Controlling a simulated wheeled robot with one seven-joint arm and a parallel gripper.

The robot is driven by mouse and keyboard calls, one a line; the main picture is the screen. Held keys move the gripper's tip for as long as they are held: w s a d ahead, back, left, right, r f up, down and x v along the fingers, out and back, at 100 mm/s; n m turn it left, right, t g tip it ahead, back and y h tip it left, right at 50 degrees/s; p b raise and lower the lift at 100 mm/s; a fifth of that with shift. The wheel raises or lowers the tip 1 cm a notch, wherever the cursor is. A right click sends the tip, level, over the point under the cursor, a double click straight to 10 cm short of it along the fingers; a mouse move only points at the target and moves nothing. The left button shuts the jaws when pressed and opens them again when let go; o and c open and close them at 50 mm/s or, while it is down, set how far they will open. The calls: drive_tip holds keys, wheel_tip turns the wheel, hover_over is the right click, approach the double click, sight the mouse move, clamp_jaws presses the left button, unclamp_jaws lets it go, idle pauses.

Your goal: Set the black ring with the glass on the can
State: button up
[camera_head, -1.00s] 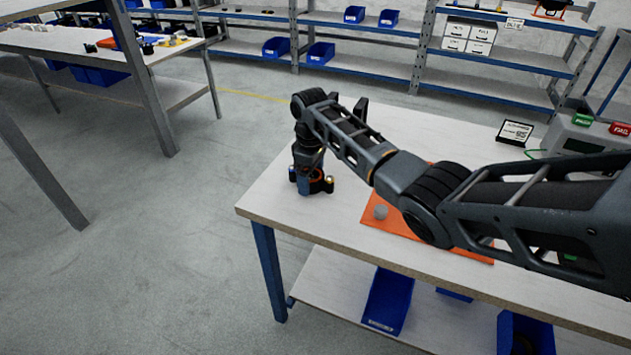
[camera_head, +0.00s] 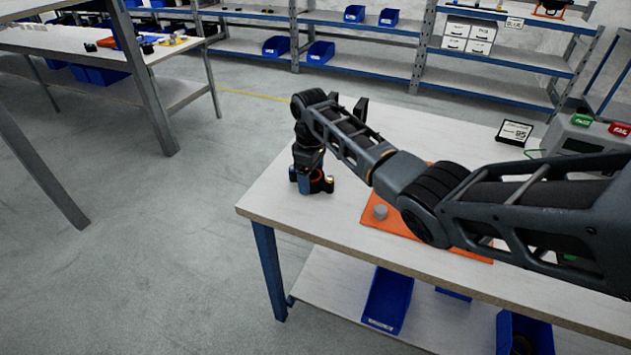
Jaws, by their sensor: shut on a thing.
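My gripper (camera_head: 314,186) points down at the near left part of the workbench, low over its top. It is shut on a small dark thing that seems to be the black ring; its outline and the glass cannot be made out. A dark upright part (camera_head: 360,108) shows behind my arm; I cannot tell whether it belongs to the can. No can shows clearly, and my arm covers much of the bench.
The workbench (camera_head: 270,190) carries an orange mat (camera_head: 373,222) with a small grey round piece (camera_head: 380,212). A small display (camera_head: 515,132) and a grey box with PASS and FAIL labels (camera_head: 575,138) stand at the right. Blue bins (camera_head: 388,298) sit on the lower shelf.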

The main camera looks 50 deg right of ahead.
drive_tip(key=shift+c, duration=0.3)
drive_tip(key=shift+r+p, duration=2.8)
drive_tip(key=shift+r, duration=0.25)
drive_tip(key=shift+a, duration=0.1)
